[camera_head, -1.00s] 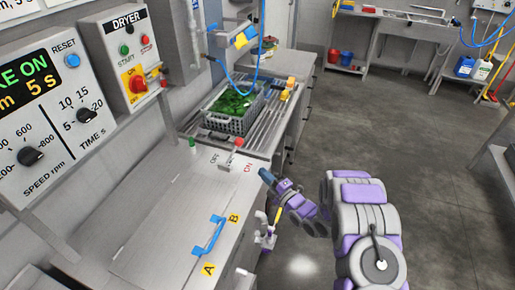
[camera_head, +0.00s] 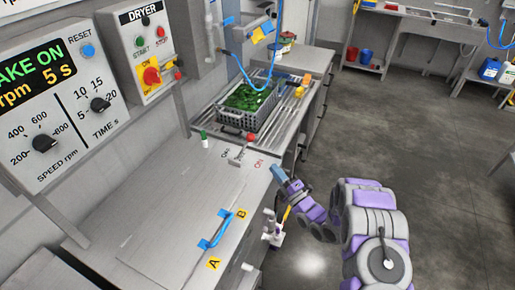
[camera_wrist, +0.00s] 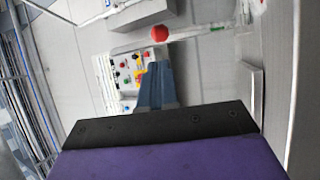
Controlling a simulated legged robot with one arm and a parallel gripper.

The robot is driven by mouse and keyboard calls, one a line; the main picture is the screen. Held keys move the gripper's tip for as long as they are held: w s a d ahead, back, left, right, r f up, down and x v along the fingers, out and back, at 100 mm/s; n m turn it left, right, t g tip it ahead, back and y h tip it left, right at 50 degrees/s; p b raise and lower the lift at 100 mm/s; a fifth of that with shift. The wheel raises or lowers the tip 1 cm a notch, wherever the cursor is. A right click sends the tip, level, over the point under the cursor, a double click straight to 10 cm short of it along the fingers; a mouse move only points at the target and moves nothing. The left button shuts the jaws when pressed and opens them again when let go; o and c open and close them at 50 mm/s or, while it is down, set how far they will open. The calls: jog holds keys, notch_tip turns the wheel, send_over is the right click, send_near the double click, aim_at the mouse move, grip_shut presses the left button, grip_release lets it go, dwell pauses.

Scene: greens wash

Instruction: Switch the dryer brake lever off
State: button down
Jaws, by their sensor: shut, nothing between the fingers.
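The brake lever has a red knob (camera_head: 251,137) on a short grey arm, mounted on the steel counter at the dryer lid's far end. It stands between the OFF label (camera_head: 226,152) and the ON label (camera_head: 259,163). The red knob also shows in the wrist view (camera_wrist: 159,34), beyond the fingertips. The panel display (camera_head: 38,73) shows "KE ON" in green, its left part cut off. My gripper (camera_head: 278,173) is shut and empty, just right of the ON label and apart from the lever. Its blue fingers show together in the wrist view (camera_wrist: 155,85).
The dryer lid (camera_head: 170,215) has a blue handle (camera_head: 217,229) between labels A and B. A grey crate (camera_head: 237,121) of greens sits on the draining counter behind the lever. The dryer switch box (camera_head: 141,50) is on the wall. Open floor lies right of the counter.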

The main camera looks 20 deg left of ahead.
jog(key=b, duration=0.2)
send_near(251, 140)
jog(key=w+a, duration=0.4)
jog(key=shift+w+a+r+b, duration=0.25)
jog(key=shift+a+r+b, duration=0.1)
jog(key=shift+r, duration=0.3)
jog(key=shift+a, duration=0.2)
jog(key=shift+a+r+g+p, duration=0.3)
jog(key=shift+r, duration=0.15)
jog(key=a+r+n+g+h+p, duration=0.1)
jog(key=a+n+g+h+p, duration=0.1)
jog(key=a, duration=0.3)
jog(key=w+a+r+n+g+h+p, duration=0.1)
jog(key=a+r+n+h+p, duration=0.1)
jog(key=a, duration=0.3)
jog(key=shift+w+a+g+h+p, duration=0.25)
jog(key=shift+a+g+h+p, duration=0.15)
jog(key=shift+h, duration=0.5)
jog(key=shift+d+r, duration=0.1)
